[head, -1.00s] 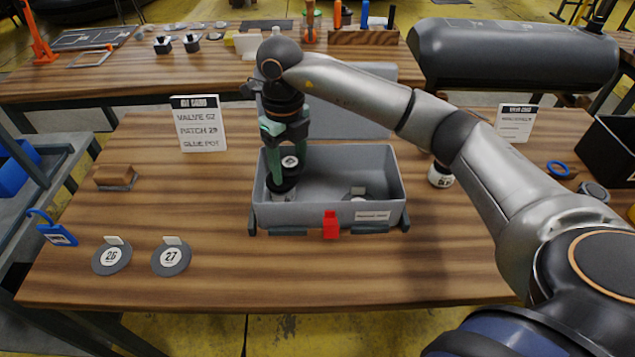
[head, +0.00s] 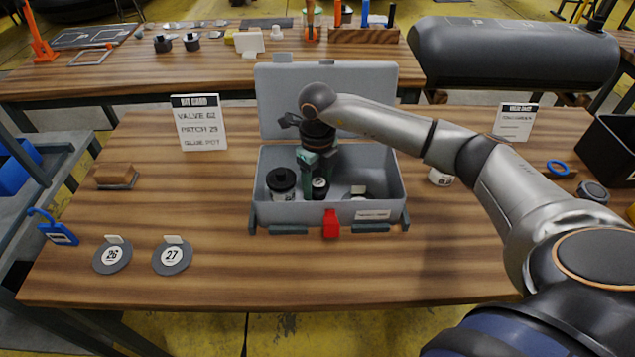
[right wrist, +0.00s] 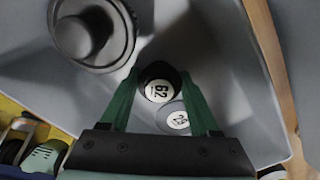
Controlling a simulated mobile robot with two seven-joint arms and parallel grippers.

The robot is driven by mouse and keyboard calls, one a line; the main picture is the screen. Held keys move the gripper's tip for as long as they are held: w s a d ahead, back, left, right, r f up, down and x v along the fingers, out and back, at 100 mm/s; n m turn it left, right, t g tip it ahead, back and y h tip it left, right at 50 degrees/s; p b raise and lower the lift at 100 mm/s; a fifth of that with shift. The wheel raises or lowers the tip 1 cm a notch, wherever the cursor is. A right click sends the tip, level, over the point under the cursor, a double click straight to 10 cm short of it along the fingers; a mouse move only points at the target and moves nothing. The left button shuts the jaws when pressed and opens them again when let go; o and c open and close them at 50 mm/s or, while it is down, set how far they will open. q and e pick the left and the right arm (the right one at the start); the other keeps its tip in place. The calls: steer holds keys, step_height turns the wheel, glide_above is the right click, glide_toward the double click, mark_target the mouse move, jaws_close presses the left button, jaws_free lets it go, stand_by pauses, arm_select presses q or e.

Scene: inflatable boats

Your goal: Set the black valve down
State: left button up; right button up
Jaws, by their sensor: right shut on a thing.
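The black valve (head: 320,188), labelled 62, is low inside the grey box (head: 380,213), between the fingers of my right gripper (head: 317,176). The right wrist view shows the valve (right wrist: 160,84) gripped between the green fingertips, label up. I cannot tell whether its underside touches the box floor. A round patch (right wrist: 175,119) labelled 29 lies close beside it in the right wrist view. A pot with a black lid (head: 281,182) stands left of the valve in the box. My left gripper is not in view.
The box lid (head: 285,100) stands open at the back, and a red latch (head: 331,224) is on the front. A sign (head: 200,125) lists valve 62, patch 29 and glue pot. Patches 26 (head: 112,256) and 27 (head: 172,257) lie at the front left.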

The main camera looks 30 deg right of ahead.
mark_target(317, 181)
steer(key=shift+f, duration=0.2)
steer(key=o, duration=1.4)
steer(key=shift+r, duration=0.1)
steer(key=shift+c, duration=0.2)
step_height(317, 181, up, 12)
steer(key=shift+r, duration=0.15)
